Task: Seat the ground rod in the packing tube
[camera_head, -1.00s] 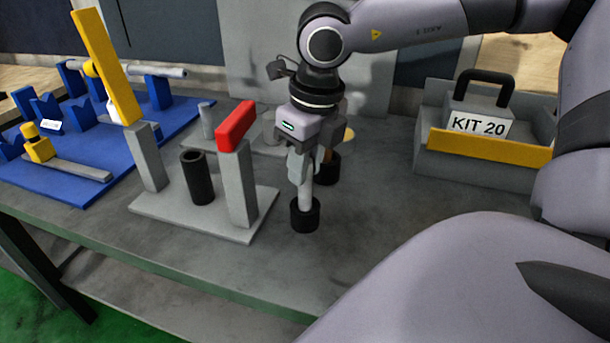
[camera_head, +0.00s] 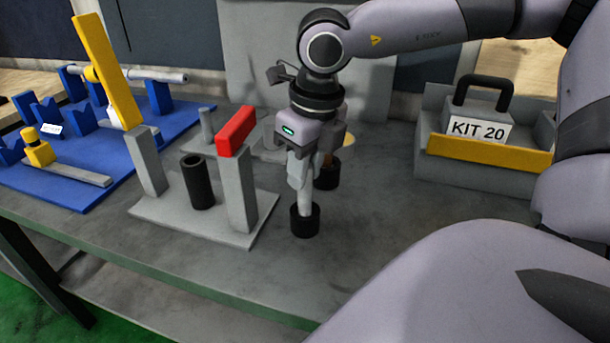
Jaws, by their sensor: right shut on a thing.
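My right gripper (camera_head: 302,172) is shut on a pale upright piece, which looks like the ground rod (camera_head: 305,202). Its lower end meets a short black cylinder (camera_head: 305,221); I cannot tell whether it goes inside or is joined to it. The gripper hides the rod's upper part. An open-topped black tube (camera_head: 198,184), probably the packing tube, stands left of the gripper on a grey plate (camera_head: 180,222), between two grey posts. The tube and the held piece are apart. My left gripper is not in view.
A red block (camera_head: 236,131) tops the right post (camera_head: 240,192); a yellow bar (camera_head: 105,70) rises above the left one. A second black cylinder (camera_head: 328,177) stands behind the gripper. A blue fixture (camera_head: 75,190) is left, a KIT 20 box (camera_head: 478,130) right. The front table is clear.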

